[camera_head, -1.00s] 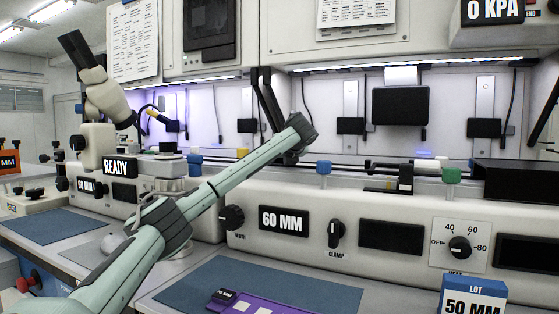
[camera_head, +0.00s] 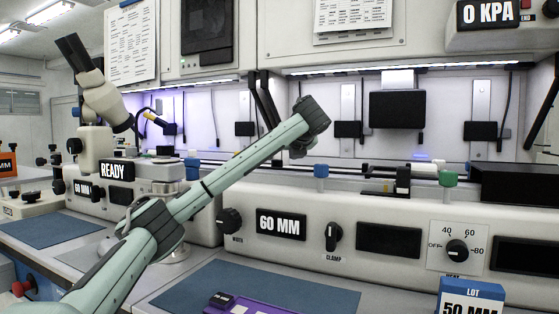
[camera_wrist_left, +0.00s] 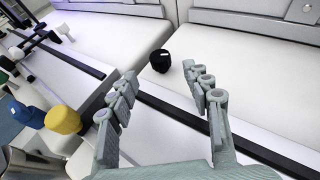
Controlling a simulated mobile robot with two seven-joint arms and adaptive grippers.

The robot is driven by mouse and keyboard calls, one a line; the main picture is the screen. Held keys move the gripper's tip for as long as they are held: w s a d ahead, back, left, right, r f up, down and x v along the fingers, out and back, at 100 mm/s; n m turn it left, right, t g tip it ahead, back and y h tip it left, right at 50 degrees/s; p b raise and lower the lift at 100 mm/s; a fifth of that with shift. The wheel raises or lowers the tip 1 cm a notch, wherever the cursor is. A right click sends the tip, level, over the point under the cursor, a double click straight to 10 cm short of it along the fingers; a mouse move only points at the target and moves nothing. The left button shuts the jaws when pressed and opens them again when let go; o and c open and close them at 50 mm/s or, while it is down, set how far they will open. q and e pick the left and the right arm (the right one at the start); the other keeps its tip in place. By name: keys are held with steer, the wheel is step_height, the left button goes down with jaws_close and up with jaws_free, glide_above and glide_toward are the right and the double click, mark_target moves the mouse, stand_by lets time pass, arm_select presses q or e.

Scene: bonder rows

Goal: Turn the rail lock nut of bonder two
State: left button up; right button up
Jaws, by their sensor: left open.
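My left gripper (camera_wrist_left: 160,80) is open and empty in the left wrist view, its two grey fingers apart. A black round knob-like nut (camera_wrist_left: 160,61) stands on the pale surface just beyond the fingertips, not touched; I cannot tell whether it is the rail lock nut. In the head view my left arm reaches over a white bonder console (camera_head: 390,222) with a 60 MM display (camera_head: 281,224). The gripper there is largely hidden behind the arm's end. No label reading bonder two can be made out. My right gripper is not in view.
Yellow (camera_wrist_left: 62,119) and blue (camera_wrist_left: 28,112) knobs stand left of the fingers. A dark rail strip (camera_wrist_left: 170,108) runs beneath the gripper. In the head view, a green knob (camera_head: 448,178) and a black box (camera_head: 520,182) stand right of the arm. A microscope (camera_head: 98,95) stands left.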

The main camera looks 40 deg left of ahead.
arm_select(q)
steer(key=shift+v, duration=1.65)
steer(key=shift+w, duration=0.1)
